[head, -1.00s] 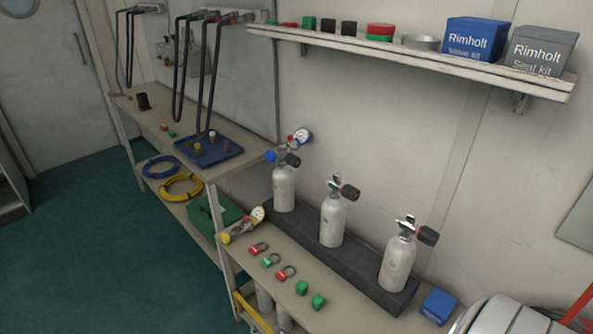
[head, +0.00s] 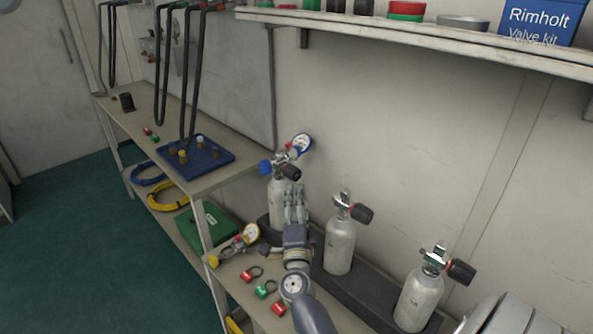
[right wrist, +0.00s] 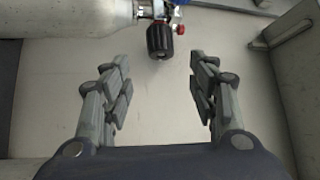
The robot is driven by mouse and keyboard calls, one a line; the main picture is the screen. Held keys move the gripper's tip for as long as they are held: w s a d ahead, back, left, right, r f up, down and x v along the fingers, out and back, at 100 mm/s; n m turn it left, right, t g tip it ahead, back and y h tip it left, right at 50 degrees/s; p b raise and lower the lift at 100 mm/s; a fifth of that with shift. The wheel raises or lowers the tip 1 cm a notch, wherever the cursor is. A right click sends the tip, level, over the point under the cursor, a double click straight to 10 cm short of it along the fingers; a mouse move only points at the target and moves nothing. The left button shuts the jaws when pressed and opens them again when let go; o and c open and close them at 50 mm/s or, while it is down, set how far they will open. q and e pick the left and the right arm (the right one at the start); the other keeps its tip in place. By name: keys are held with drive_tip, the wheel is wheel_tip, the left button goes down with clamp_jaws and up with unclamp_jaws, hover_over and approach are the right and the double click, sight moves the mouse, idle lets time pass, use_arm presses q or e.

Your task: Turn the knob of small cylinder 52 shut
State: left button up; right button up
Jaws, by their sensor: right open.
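Three small grey cylinders stand in a dark rack (head: 352,288). I cannot read their numbers, so I cannot tell which is 52. The left cylinder (head: 276,196) carries a gauge (head: 302,143), a blue fitting and a black knob (head: 291,173). My right gripper (head: 295,198) is in front of this cylinder and partly hides it. In the right wrist view a cylinder (right wrist: 70,14) lies across the top left, and its black knob (right wrist: 160,40) is just beyond my open, empty fingers (right wrist: 158,78), not between them. My left gripper is not in view.
The middle cylinder (head: 339,246) and right cylinder (head: 418,300) stand close by, with black knobs. A shelf (head: 430,42) hangs above.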

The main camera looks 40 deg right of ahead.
sight(297, 177)
drive_tip(key=x, duration=0.6)
drive_tip(key=shift+w+d, duration=0.1)
drive_tip(key=shift+w, duration=0.1)
drive_tip(key=x, duration=0.3)
drive_tip(key=shift+w+d, duration=0.15)
drive_tip(key=c, duration=1.1)
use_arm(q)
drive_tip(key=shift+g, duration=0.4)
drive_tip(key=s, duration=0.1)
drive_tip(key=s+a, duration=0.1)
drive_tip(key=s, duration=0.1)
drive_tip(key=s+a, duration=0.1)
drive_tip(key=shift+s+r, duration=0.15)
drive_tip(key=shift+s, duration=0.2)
use_arm(e)
drive_tip(key=shift+o, duration=0.2)
drive_tip(key=shift+r, duration=0.1)
